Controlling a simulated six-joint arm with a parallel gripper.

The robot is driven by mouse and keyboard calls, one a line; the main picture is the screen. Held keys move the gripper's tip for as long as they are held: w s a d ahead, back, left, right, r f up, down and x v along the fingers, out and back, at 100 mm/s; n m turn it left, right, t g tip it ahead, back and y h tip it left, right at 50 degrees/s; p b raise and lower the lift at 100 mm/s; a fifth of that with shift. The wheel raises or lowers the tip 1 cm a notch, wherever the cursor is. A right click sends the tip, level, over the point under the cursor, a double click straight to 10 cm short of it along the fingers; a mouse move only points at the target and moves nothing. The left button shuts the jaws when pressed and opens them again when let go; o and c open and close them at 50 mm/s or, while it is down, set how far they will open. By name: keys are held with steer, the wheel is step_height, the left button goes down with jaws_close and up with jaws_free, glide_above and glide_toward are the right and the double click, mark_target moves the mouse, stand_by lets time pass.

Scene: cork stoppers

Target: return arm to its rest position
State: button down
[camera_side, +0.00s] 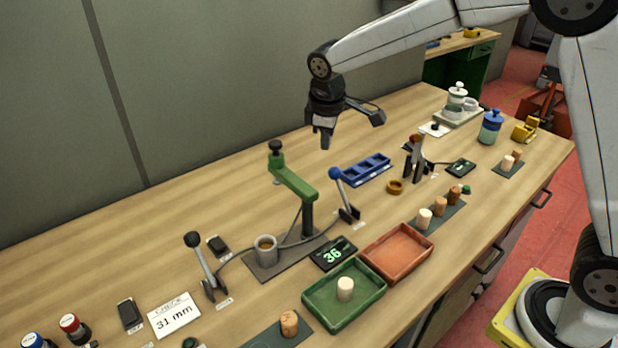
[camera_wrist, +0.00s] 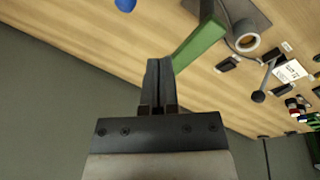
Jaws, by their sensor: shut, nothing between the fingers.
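My gripper (camera_side: 325,140) hangs above the back part of the bench, up and to the right of the green-armed press (camera_side: 292,183). Its fingers point down and are shut with nothing between them. The wrist view shows the two dark fingers (camera_wrist: 160,66) pressed together, with the green press arm (camera_wrist: 200,45) just to their right. My gripper is apart from everything on the bench.
A green tray (camera_side: 318,311) holds one pale cork (camera_side: 345,288). An orange tray (camera_side: 397,250) is empty. A blue-knobbed lever (camera_side: 343,195), a black-knobbed lever (camera_side: 203,265), a display reading 36 (camera_side: 333,253) and a card reading 31 mm (camera_side: 174,316) stand around. The wall (camera_side: 200,80) is behind.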

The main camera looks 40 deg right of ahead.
steer(key=s+d+f+m, duration=0.2)
steer(key=s+f+m, duration=0.1)
steer(key=s, duration=0.7)
steer(key=s+d+f+m+y, duration=0.1)
steer(key=s+f+m, duration=0.3)
steer(key=s, duration=0.7)
steer(key=shift+s+d+f+t+y, duration=0.15)
steer(key=shift+d+f+t+y, duration=0.2)
steer(key=shift+f, duration=0.3)
